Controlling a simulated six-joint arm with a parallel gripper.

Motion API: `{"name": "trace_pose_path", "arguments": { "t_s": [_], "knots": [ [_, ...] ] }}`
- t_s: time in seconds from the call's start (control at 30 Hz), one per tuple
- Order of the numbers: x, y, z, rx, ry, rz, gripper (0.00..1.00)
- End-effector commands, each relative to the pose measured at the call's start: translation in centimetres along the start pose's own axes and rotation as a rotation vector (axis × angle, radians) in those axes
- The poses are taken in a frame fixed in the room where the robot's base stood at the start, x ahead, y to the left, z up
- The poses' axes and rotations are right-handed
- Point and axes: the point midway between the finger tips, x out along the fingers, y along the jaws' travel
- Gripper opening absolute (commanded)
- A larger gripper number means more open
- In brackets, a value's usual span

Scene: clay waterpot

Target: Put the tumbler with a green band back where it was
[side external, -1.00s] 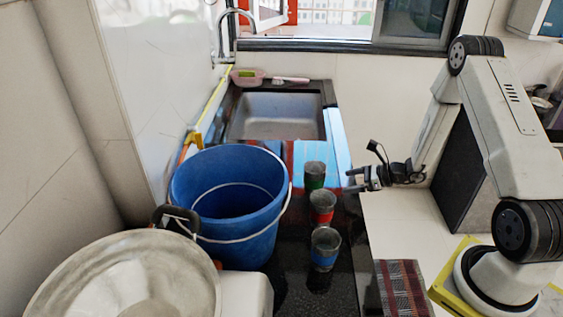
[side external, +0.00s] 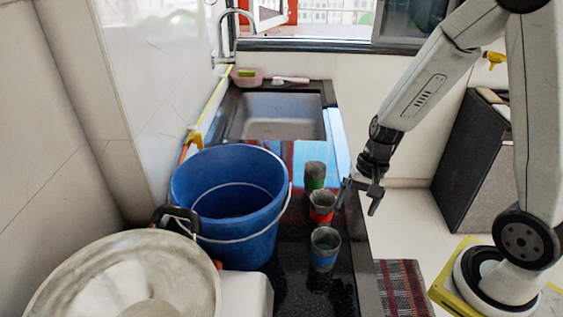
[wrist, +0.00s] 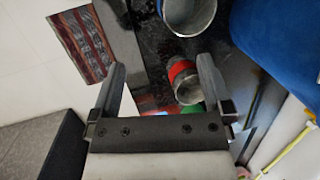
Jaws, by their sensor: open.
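The tumbler with a green band (side external: 315,176) stands upright on the dark counter, farthest back in a row of three. In the wrist view only a bit of its green band (wrist: 195,107) shows; my gripper's body hides the rest. The red-banded tumbler (side external: 322,208) stands in the middle and the blue-banded one (side external: 325,250) nearest the side camera. My gripper (side external: 358,198) is open and empty, pointing down, just right of the red and green tumblers. In the wrist view the red-banded tumbler (wrist: 184,78) appears between my fingers (wrist: 162,62), nearer the right one.
A large blue bucket (side external: 235,240) stands close left of the tumblers. A pale round pan (side external: 75,270) is at front left. The sink (side external: 275,115) lies behind. A striped cloth (side external: 403,290) is right of the counter. The dark counter's right edge (side external: 360,270) is near my gripper.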

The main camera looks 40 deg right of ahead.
Motion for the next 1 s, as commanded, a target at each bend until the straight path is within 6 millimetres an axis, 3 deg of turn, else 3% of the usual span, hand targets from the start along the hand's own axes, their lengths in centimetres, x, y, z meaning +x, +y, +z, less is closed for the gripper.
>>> {"name": "trace_pose_path", "arguments": {
  "t_s": [0.2,0.43,0.6,1.0],
  "knots": [
    [-2.1,-0.3,1.9,-0.425,0.174,0.126,1.0],
    [-3.7,-1.0,3.1,-0.75,0.307,0.196,1.0],
    [-4.1,-1.3,3.4,-0.843,0.344,0.213,1.0],
    [-4.1,-1.3,3.4,-0.848,0.347,0.215,1.0]
  ]
}}
